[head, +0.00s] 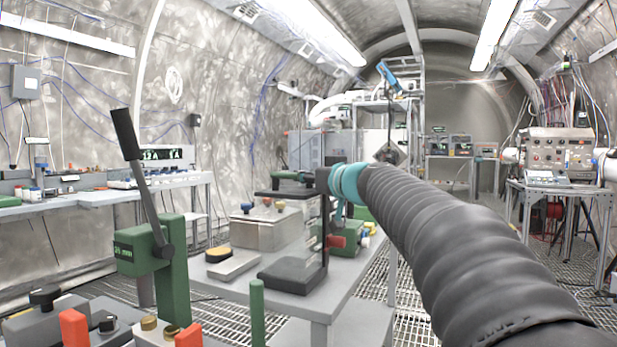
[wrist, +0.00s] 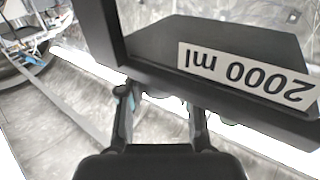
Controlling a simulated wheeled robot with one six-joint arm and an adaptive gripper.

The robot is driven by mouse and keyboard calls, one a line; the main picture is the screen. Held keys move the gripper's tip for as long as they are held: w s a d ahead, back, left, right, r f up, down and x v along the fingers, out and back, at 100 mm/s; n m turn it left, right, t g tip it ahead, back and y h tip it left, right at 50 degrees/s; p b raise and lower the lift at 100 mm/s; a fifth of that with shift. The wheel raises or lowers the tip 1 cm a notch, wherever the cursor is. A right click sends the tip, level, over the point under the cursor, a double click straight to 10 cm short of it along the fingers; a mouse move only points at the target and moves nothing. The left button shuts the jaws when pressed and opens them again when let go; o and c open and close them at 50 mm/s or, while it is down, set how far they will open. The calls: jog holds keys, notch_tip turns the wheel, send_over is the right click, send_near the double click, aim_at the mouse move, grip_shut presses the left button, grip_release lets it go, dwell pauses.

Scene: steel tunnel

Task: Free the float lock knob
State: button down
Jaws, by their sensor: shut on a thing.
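The float device stands on a grey bench, with a black base (head: 290,277) and a dark upright frame (head: 322,245). My gripper (head: 320,181) is at the top of this frame, beside its right side, and is mostly hidden by my own arm in the head view. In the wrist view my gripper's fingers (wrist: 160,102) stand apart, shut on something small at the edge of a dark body. The float lock knob seems to be between them but is hidden behind the dark edge. A white "2000 ml" label (wrist: 247,75) shows upside down on that body.
A grey box with small knobs (head: 268,226) stands on the bench left of the frame. A green stand with a black lever (head: 150,240) rises in the left foreground. A red and green device (head: 345,238) sits just right of the frame.

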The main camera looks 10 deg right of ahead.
jog(key=shift+f+y, duration=0.1)
jog(key=shift+y, duration=0.2)
jog(key=shift+d+f+n+g+y+b, duration=0.1)
jog(key=shift+n+g+y+b, duration=0.4)
jog(key=shift+b, duration=0.4)
jog(key=shift+n+g+y+b, duration=0.5)
jog(key=shift+n+y+b, duration=0.2)
jog(key=shift+n+y, duration=0.25)
jog(key=n+g+y, duration=0.2)
jog(key=y, duration=0.1)
jog(key=shift+w+r+n+g+y, duration=0.1)
jog(key=shift+r+n+g+y, duration=0.15)
jog(key=shift+g, duration=0.15)
jog(key=n+g+y+p, duration=0.1)
jog(key=g, duration=0.1)
jog(key=n+g+y+p, duration=0.1)
jog(key=n+g+p, duration=0.1)
jog(key=n+g+y+p, duration=0.1)
jog(key=p, duration=0.1)
jog(key=shift+r+g+y, duration=0.3)
jog(key=shift+g, duration=0.1)
jog(key=n+g+p, duration=0.2)
jog(key=n+g+y+p, duration=0.1)
jog(key=shift+f+g, duration=0.25)
jog(key=shift+g, duration=0.15)
jog(key=shift+g+p, duration=0.35)
jog(key=shift+g, duration=0.05)
jog(key=shift+n+g+p, duration=0.55)
jog(key=shift+n+g, duration=0.35)
jog(key=shift+g, duration=0.2)
